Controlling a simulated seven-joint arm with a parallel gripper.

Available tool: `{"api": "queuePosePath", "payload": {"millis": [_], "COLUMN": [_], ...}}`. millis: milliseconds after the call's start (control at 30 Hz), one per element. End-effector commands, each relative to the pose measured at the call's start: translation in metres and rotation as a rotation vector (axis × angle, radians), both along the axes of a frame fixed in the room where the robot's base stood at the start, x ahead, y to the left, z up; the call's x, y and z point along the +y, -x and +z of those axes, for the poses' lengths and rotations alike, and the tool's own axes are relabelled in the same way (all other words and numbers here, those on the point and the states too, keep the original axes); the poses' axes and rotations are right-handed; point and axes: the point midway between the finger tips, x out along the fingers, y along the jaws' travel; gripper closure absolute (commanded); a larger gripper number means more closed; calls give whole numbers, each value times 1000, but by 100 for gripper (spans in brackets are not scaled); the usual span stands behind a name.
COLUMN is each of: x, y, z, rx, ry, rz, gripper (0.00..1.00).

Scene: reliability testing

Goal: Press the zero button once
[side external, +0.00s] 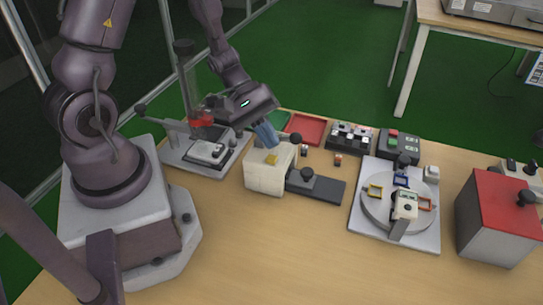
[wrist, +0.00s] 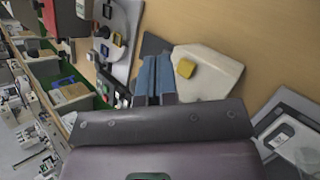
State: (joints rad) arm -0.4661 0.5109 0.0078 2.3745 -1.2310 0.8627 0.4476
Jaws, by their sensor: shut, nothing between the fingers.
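My gripper (side external: 267,137) is shut and empty, with its blue fingers pointing down over the back of a white block (side external: 265,180) with a yellow button (side external: 272,158) on top. In the wrist view, the fingers (wrist: 156,72) lie just left of the yellow button (wrist: 185,68) on the white block (wrist: 212,72). Whether the fingertips touch the block I cannot tell. A small grey-white device with a display (side external: 207,152) sits on a stand plate left of the block. No zero label is readable.
A dark slide with a knob (side external: 316,187) adjoins the block on the right. Behind are a red tray (side external: 306,128), a green tray (side external: 275,119) and dark switch boxes (side external: 400,145). The turntable plate (side external: 365,235) and a red-topped box (side external: 497,205) stand right. The front table is clear.

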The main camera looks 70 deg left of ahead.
Motion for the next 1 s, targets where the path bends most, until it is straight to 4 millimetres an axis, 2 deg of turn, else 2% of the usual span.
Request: {"api": "queuePosePath", "payload": {"millis": [233, 1000], "x": [0, 0], "y": [0, 0], "z": [-15, -16], "rx": [0, 0], "ry": [-1, -1], "rz": [0, 1], "gripper": [100, 100]}}
